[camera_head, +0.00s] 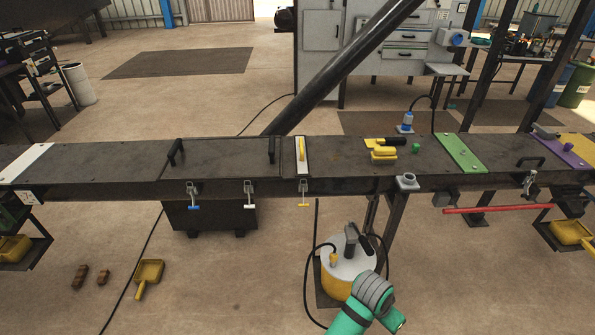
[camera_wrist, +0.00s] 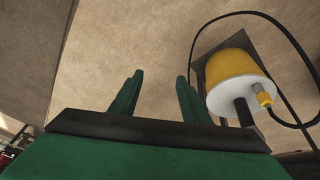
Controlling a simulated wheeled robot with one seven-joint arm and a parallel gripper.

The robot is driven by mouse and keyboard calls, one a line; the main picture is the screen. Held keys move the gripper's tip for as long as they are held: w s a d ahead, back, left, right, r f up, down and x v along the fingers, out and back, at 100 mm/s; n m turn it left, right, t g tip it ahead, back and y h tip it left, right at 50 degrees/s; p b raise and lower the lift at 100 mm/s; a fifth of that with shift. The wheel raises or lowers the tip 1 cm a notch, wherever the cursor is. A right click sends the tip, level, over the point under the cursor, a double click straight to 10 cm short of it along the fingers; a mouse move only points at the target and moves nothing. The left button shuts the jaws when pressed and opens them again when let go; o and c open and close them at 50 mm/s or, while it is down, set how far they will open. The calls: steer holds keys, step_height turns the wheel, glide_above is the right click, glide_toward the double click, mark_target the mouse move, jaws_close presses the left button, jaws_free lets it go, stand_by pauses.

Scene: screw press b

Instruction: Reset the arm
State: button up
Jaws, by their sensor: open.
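My arm (camera_head: 365,305) shows green and grey at the bottom of the head view, in front of the long dark bench (camera_head: 225,160). In the wrist view, my gripper (camera_wrist: 158,85) has its two green fingers apart, with only bare floor showing between them. Nothing is held. A yellow canister with a white top (camera_head: 346,272) stands on the floor just beyond my arm. It also shows in the wrist view (camera_wrist: 228,72), to the right of the fingers and apart from them. The fingertips cannot be made out clearly in the head view.
The bench bears a yellow block (camera_head: 383,156), a green plate (camera_head: 459,153) and a purple plate (camera_head: 561,152). A red bar (camera_head: 498,209) runs along the right. A dark slanted beam (camera_head: 340,70) rises behind. A yellow scoop (camera_head: 149,276) lies on the floor. A black hose loops around the canister.

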steer(key=s+d+r+n+t+h, duration=0.1)
steer(key=d+r+n+t+h, duration=0.45)
steer(key=d, duration=0.35)
steer(key=s+a+f+n+t+y, duration=0.2)
steer(key=s+a+n+t+y, duration=0.15)
steer(key=s+a, duration=0.55)
steer(key=s+a+f+n+t+y, duration=0.1)
steer(key=s+a+n+t+y, duration=0.4)
steer(key=a, duration=0.7)
steer(key=s+a+r+m, duration=0.1)
steer(key=s+a+r, duration=0.2)
steer(key=s+a, duration=0.3)
steer(key=s+a+r+m+y, duration=0.1)
steer(key=s+a+r+m, duration=0.1)
steer(key=s+a+r, duration=0.2)
steer(key=s+a, duration=0.2)
steer(key=s, duration=0.1)
steer(key=shift+a+r+m, duration=0.25)
steer(key=shift+a+m, duration=0.05)
steer(key=shift+a, duration=0.05)
